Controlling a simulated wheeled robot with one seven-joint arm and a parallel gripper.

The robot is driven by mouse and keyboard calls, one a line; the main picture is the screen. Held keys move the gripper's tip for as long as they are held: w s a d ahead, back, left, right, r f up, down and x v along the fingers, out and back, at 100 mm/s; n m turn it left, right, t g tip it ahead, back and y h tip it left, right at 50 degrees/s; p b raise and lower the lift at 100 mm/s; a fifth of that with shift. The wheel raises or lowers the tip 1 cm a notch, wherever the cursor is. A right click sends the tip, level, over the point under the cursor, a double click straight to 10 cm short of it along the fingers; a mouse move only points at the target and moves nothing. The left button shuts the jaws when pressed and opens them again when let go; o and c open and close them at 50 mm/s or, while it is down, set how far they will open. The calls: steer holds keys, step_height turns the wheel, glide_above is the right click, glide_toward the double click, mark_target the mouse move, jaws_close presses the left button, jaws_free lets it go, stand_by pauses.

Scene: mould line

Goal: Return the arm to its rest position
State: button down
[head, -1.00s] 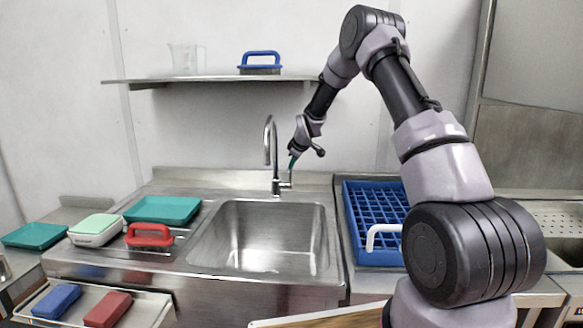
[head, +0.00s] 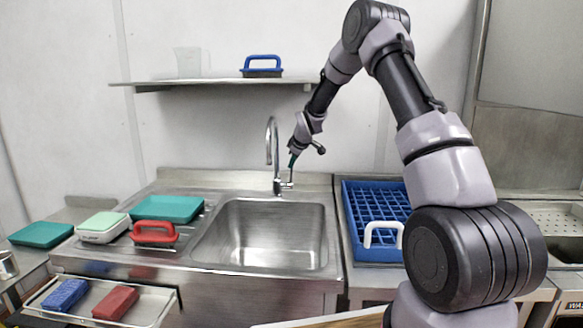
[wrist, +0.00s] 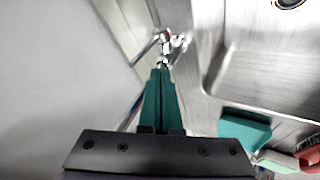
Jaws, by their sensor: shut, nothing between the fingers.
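My arm arches up from the right side of the head view and bends down toward the faucet (head: 272,150). My gripper (head: 292,161) hangs in the air near the faucet, above the back edge of the sink. In the wrist view, my gripper's green fingers (wrist: 160,78) are together with nothing between them. The faucet's metal fitting (wrist: 168,45) shows just beyond the fingertips; I cannot tell whether they touch.
The sink basin (head: 265,238) is empty. A blue rack (head: 352,225) stands right of it. Left are a teal tray (head: 168,208), a red-handled tool (head: 153,232) and a sponge tray (head: 150,308). A wall shelf (head: 205,82) hangs above.

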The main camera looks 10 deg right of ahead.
steer(key=s+d+r+m+h, duration=0.1)
steer(key=s+d+r+m, duration=0.25)
steer(key=s+r, duration=0.95)
steer(key=s+d+r+m, duration=0.2)
steer(key=s+r+m, duration=0.2)
steer(key=s+r, duration=0.85)
steer(key=s+m+y, duration=0.1)
steer(key=s+m, duration=0.7)
steer(key=s, duration=1.7)
steer(key=shift+f, duration=0.4)
steer(key=shift+s, duration=0.1)
